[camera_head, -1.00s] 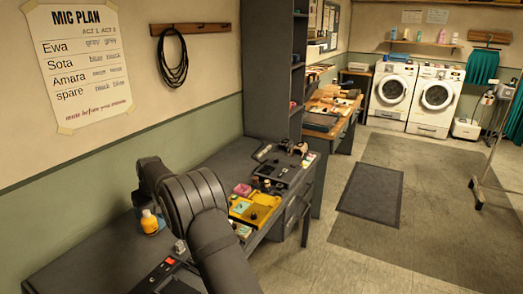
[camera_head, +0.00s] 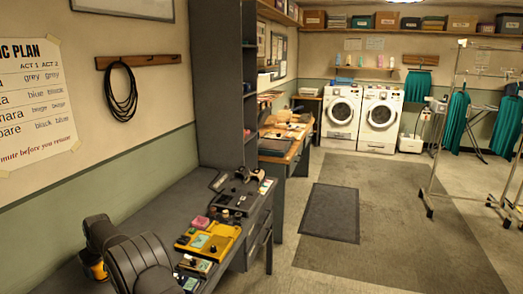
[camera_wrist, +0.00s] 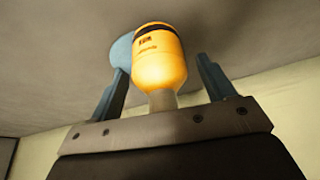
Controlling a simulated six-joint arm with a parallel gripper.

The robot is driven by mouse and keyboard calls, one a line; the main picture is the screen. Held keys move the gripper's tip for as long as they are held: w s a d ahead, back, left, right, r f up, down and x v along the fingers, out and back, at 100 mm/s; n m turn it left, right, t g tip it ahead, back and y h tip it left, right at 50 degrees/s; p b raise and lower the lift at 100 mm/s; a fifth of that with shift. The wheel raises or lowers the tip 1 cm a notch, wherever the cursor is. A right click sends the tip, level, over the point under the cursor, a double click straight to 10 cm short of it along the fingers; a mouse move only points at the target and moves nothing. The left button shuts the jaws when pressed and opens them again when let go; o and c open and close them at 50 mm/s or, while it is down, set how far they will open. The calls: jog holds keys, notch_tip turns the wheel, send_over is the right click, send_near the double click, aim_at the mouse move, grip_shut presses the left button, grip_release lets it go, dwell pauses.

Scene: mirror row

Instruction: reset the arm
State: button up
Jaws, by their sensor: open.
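My gripper (camera_wrist: 162,66) shows in the wrist view with its two blue fingers apart. A yellow-orange bottle (camera_wrist: 160,66) with a dark band appears between the fingers in the picture, with visible gaps on both sides. It looks inverted in this view, its pale neck toward the gripper. I cannot tell its depth between the fingers. A pale blue round thing (camera_wrist: 121,50) is partly behind it. In the head view, my dark arm is at the lower left and my gripper is out of sight. The bottle (camera_head: 97,270) is mostly hidden behind the arm.
A black cable coil (camera_head: 120,92) hangs on the wall. A dark mat (camera_head: 329,212) lies on open floor.

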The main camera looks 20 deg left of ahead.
jog(key=shift+f, duration=0.1)
jog(key=shift+f, duration=0.85)
jog(key=w+v, duration=0.1)
jog(key=v, duration=1.1)
jog(key=x, duration=0.8)
jog(key=s+x, duration=0.1)
jog(key=x, duration=0.3)
jog(key=shift+f, duration=0.15)
notch_tip(320, 180, up, 5)
jog(key=shift+f, duration=0.2)
jog(key=w+d+r, duration=0.7)
jog(key=d, duration=0.3)
jog(key=w+d+f+m, duration=0.1)
jog(key=w+d, duration=0.9)
jog(key=w, duration=0.5)
jog(key=s+a+f, duration=0.1)
jog(key=a+f, duration=0.1)
jog(key=a, duration=0.1)
jog(key=s+a+f, duration=0.2)
jog(key=a+f, duration=0.1)
jog(key=a, duration=0.1)
jog(key=s+a+f, duration=0.2)
jog(key=a, duration=0.1)
jog(key=shift+a+f, duration=0.25)
jog(key=shift+a, duration=0.1)
jog(key=shift+a+f, duration=0.2)
jog(key=shift+f, duration=0.2)
